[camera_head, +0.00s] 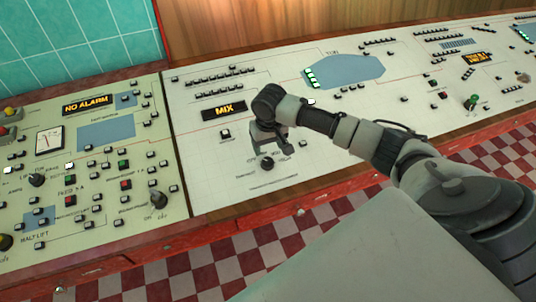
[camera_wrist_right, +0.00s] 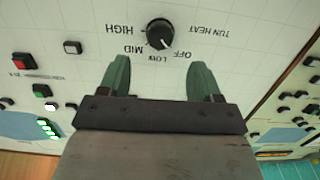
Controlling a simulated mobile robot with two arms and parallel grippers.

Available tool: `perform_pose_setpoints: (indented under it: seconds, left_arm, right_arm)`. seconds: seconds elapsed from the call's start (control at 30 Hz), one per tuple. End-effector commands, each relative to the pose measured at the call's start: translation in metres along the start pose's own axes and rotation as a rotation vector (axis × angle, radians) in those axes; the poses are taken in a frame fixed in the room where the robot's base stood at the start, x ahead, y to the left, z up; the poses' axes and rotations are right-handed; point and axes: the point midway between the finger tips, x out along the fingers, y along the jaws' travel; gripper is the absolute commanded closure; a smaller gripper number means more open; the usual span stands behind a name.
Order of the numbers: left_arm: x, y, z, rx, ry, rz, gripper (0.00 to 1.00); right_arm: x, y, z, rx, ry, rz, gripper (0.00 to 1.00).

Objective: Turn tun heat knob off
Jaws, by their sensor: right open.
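The tun heat knob (camera_wrist_right: 160,33) is black and round, on the white panel. In the right wrist view the labels HIGH, MID, LOW and OFF stand around it, with TUN HEAT beside it. Its pale mark seems to face the LOW and OFF side; I cannot tell the exact setting. In the head view the knob (camera_head: 267,163) shows just below my right gripper (camera_head: 271,150). In the wrist view my right gripper (camera_wrist_right: 160,70) is open and empty, its two green-grey fingers apart. The knob lies beyond the fingertips, roughly centred between them. My left gripper is not in view.
The white panel (camera_head: 215,165) carries a MIX display (camera_head: 224,110) and several small buttons. A left panel has a NO ALARM display (camera_head: 87,105) and other knobs. A red ledge (camera_head: 225,213) runs along the front.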

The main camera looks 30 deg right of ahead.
Motion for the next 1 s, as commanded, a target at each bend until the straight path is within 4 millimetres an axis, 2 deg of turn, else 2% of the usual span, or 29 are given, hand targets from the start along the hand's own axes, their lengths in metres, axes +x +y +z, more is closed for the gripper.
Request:
perform_pose_setpoints:
  seconds: [0.13,0.33,0.83,0.93,1.0]
  left_arm:
    - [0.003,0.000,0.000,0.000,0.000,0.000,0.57]
    - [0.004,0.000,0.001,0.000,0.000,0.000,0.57]
    - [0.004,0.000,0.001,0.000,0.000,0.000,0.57]
    - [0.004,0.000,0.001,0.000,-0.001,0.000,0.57]
    - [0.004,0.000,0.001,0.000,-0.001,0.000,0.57]
  right_arm:
    - [-0.022,0.000,0.000,-0.001,0.001,-0.001,0.36]
    - [-0.034,0.000,0.000,0.000,0.000,0.000,0.36]
    - [-0.033,-0.001,0.001,-0.002,-0.001,0.000,0.36]
    - [-0.026,-0.009,0.009,-0.034,-0.004,-0.008,0.36]
    - [-0.016,-0.024,0.024,-0.088,-0.001,-0.021,0.36]
